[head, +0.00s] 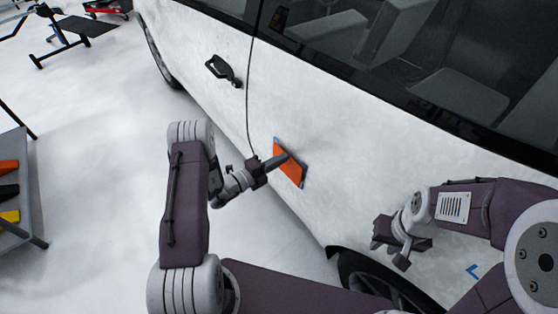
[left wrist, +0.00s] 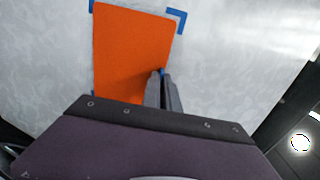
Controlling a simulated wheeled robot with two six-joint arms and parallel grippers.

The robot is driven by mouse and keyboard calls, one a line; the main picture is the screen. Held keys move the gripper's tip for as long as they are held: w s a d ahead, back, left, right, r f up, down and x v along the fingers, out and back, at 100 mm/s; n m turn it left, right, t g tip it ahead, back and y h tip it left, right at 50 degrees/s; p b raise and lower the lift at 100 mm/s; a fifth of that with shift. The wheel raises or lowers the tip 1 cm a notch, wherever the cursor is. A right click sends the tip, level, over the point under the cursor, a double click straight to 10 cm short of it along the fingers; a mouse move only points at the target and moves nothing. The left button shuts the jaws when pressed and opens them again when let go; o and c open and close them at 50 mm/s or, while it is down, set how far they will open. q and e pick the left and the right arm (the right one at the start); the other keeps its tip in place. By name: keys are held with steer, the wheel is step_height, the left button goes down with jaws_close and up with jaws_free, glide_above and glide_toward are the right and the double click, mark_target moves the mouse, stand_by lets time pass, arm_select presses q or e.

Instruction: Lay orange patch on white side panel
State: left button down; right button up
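The orange patch (head: 290,168) lies flat or nearly flat against the white side panel (head: 345,155), low behind the door handle. Blue corner marks show around its edges in both views. The patch fills much of the upper left wrist view (left wrist: 128,40), slightly tilted against the marks; its lower end is hidden by my gripper body. My left gripper (head: 282,160) is at the patch. Its fingers (left wrist: 163,75) are close together at the patch's right edge; whether they pinch it is unclear. My right gripper (head: 391,252) is apart from the patch, empty, its fingers apart.
A black door handle (head: 222,70) sticks out above left. The rear wheel (head: 375,280) is below my right gripper. Another blue mark (head: 473,270) is on the panel at lower right. A grey cart (head: 22,190) with coloured items stands at far left. The floor between is clear.

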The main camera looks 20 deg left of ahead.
stand_by(0.3)
arm_select(q)
steer(key=shift+w+d, duration=0.2)
steer(key=shift+w, duration=0.25)
stand_by(0.5)
stand_by(1.0)
steer(key=c, duration=1.6)
jaws_free()
steer(key=shift+d, duration=0.1)
steer(key=shift+o, duration=0.2)
steer(key=v, duration=0.9)
steer(key=shift+p, duration=0.4)
